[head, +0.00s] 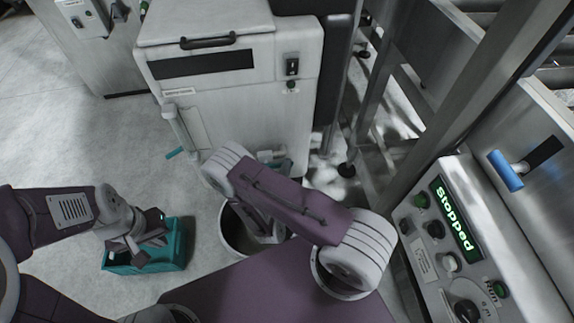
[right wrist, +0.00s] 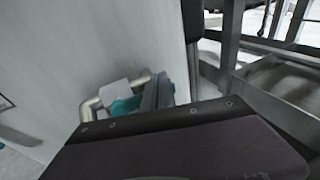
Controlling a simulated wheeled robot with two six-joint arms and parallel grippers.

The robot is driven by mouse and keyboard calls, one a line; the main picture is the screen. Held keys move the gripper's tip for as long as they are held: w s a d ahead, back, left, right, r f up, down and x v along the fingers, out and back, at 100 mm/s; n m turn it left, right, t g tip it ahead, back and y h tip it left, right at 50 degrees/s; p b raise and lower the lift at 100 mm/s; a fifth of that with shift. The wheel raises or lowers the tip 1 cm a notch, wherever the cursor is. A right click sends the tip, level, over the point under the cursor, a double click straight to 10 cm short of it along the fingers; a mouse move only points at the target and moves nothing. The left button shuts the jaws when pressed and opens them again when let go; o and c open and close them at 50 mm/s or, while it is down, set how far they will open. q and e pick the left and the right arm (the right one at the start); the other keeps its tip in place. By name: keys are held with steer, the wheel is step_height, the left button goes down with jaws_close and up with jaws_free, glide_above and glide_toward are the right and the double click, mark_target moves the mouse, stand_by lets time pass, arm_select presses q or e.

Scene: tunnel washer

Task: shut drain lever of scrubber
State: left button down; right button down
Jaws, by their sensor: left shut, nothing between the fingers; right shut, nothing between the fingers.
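The scrubber (head: 240,105) is a white cabinet with a dark window strip and a black top handle. Low on its front, a teal lever (right wrist: 127,105) shows in the right wrist view beside a bent metal pipe (right wrist: 92,108), partly hidden by a pale plate. In the head view only a bit of teal shows there, behind my right arm. My right gripper (right wrist: 165,93) is shut and empty, close beside the teal lever; I cannot tell whether they touch. My left gripper (head: 133,245) is shut and empty, over a teal crate.
The teal crate (head: 175,255) and a round bucket (head: 232,232) stand on the floor. Metal frame legs (head: 375,110) stand right of the scrubber. Floor at left is clear.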

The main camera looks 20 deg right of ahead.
steer(key=shift+f+b, duration=1.15)
steer(key=shift+f, duration=0.7)
steer(key=f+b, duration=0.1)
steer(key=a+f+b, duration=0.1)
steer(key=f, duration=0.1)
steer(key=shift+w+a, duration=0.15)
steer(key=a+f+b, duration=0.2)
steer(key=shift+w+a+f+b, duration=0.2)
steer(key=shift+w+a+b, duration=0.1)
steer(key=shift+w+a, duration=0.1)
stand_by(0.6)
stand_by(0.3)
